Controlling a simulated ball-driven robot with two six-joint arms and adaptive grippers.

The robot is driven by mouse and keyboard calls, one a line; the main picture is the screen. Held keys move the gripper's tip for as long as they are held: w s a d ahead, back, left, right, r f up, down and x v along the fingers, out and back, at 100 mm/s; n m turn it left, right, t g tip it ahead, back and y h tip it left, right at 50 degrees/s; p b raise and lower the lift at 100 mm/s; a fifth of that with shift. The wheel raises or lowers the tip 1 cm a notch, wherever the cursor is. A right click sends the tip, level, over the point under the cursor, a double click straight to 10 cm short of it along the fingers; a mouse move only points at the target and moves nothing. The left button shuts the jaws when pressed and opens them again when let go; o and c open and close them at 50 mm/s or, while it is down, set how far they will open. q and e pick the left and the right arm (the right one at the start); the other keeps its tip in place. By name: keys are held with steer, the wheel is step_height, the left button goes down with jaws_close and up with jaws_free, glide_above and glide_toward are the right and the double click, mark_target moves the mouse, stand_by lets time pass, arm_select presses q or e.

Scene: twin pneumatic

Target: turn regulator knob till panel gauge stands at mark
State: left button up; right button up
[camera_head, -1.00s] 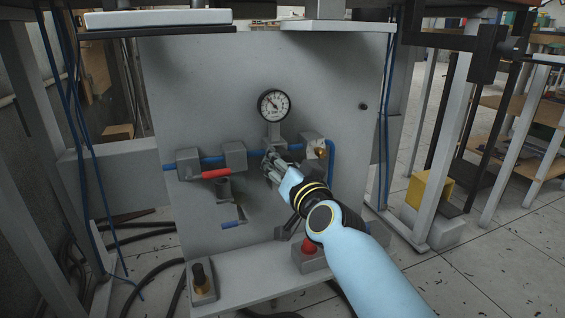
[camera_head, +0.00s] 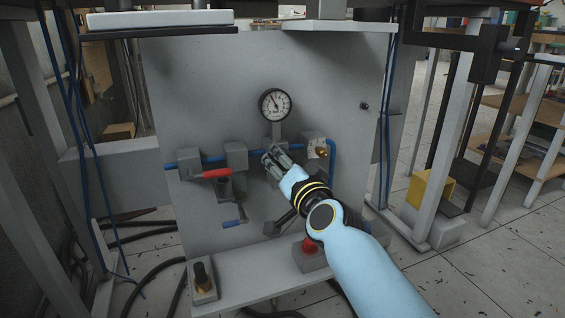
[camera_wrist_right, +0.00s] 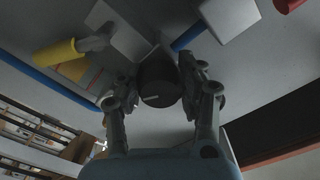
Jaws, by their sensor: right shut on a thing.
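The round white-faced panel gauge (camera_head: 275,105) with a black rim stands high on the grey panel in the head view. Its dark needle points up and slightly left; the scale and any mark are too small to read. My right gripper (camera_head: 272,160) is just below the gauge, at the blue pipe line. In the right wrist view the dark round regulator knob (camera_wrist_right: 159,84), with a pale line on its face, sits between the fingers of the right gripper (camera_wrist_right: 160,92), which is shut on it. In the head view the gripper hides the knob. My left gripper is out of view.
A red lever handle (camera_head: 216,173) and a blue-handled valve (camera_head: 234,222) are left of my gripper. A red button (camera_head: 311,244) sits below my wrist. A yellow handle (camera_wrist_right: 55,56) shows in the wrist view.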

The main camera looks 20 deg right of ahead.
steer(key=o, duration=1.2)
steer(key=shift+c, duration=0.2)
steer(key=s, duration=0.7)
steer(key=shift+s+d, duration=0.15)
steer(key=shift+s, duration=0.15)
